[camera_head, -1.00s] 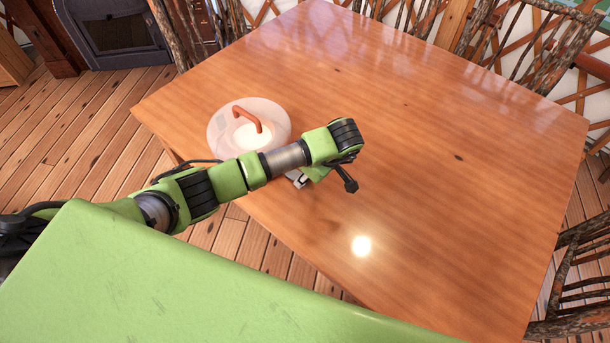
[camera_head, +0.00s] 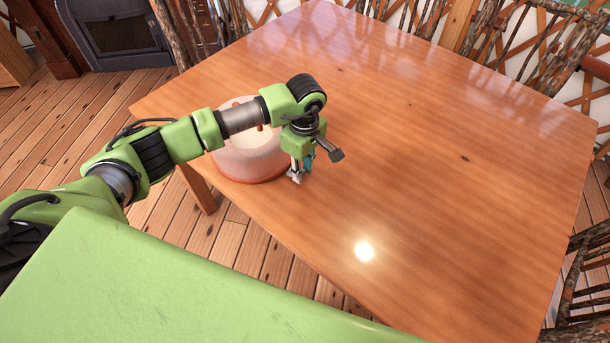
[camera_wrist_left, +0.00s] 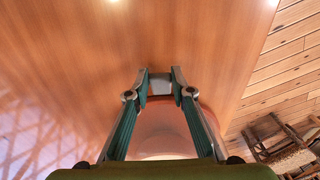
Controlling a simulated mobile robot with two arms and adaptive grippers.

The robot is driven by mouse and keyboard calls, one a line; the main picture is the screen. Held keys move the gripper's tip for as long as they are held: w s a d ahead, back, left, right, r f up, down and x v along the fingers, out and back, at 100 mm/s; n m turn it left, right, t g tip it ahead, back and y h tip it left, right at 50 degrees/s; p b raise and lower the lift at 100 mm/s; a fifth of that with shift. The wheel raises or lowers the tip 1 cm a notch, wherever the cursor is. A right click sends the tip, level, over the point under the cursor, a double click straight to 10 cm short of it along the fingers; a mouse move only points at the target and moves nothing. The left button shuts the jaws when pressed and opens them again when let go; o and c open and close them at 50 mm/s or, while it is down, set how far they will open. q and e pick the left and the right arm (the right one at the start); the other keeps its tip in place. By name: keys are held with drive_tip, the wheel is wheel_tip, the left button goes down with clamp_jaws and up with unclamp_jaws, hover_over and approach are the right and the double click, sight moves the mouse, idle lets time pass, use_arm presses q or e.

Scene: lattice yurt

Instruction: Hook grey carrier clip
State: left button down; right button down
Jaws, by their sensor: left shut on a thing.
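The cake carrier is a round, see-through pinkish tub (camera_head: 235,165) with an orange base rim, standing near the table's left front edge. Its orange handle is mostly hidden behind my left arm. My left gripper (camera_head: 296,178) points down at the carrier's right side, close to its wall. In the left wrist view, the gripper (camera_wrist_left: 160,78) is shut on a small pale grey piece, which appears to be the carrier clip (camera_wrist_left: 160,87). The carrier wall and orange rim (camera_wrist_left: 188,100) show behind the fingers. I cannot tell whether the clip is hooked. My right gripper is out of view.
The wooden table (camera_head: 430,170) is bare to the right of the carrier. Branch-work chairs (camera_head: 575,285) stand around it. A dark stove (camera_head: 120,40) is at the back left. The table edge lies just in front of the carrier.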

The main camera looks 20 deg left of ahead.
use_arm(q)
drive_tip(key=shift+w+a+r+g+h+b, duration=0.15)
drive_tip(key=shift+a+h+b, duration=0.1)
drive_tip(key=shift+h+b, duration=0.3)
drive_tip(key=shift+w+a+r+g+h+b, duration=0.15)
drive_tip(key=shift+a+h+b, duration=0.1)
drive_tip(key=shift+h+b, duration=0.25)
drive_tip(key=shift+a+r+h+b, duration=0.15)
drive_tip(key=shift+r+h+b, duration=0.15)
drive_tip(key=shift+b, duration=0.25)
drive_tip(key=c, duration=1.8)
unclamp_jaws()
drive_tip(key=shift+o, duration=0.2)
drive_tip(key=shift+s, duration=0.1)
drive_tip(key=v, duration=1.2)
